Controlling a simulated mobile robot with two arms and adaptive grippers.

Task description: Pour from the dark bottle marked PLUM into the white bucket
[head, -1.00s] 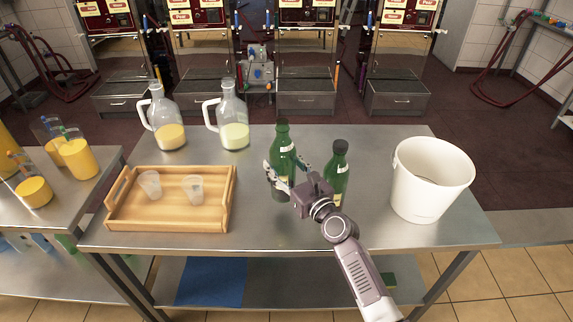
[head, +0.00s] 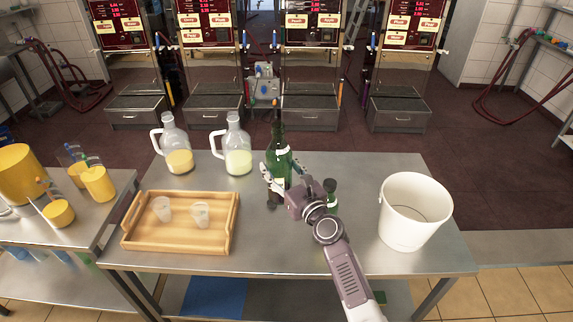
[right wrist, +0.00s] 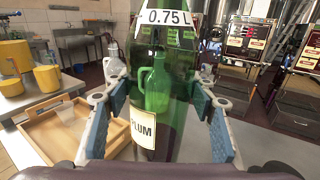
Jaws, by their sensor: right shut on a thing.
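The dark green bottle marked PLUM (head: 279,150) is upright between the fingers of my right gripper (head: 281,178), which is shut on it. In the right wrist view the bottle (right wrist: 163,60) fills the middle, with a "0.75 L" band and a cream PLUM label (right wrist: 143,128); the blue finger pads (right wrist: 165,125) flank it. The bottle appears raised off the table; its base is hidden by my gripper. The white bucket (head: 398,225) stands upright at the right of the table, well apart from the bottle. My left gripper is not in view.
A second green bottle (head: 331,187) is mostly hidden behind my right wrist. Two glass jugs (head: 174,145) (head: 235,148) stand at the back left. A wooden tray (head: 180,247) holds two clear cups. Bare table (head: 365,165) lies behind the second bottle and bucket.

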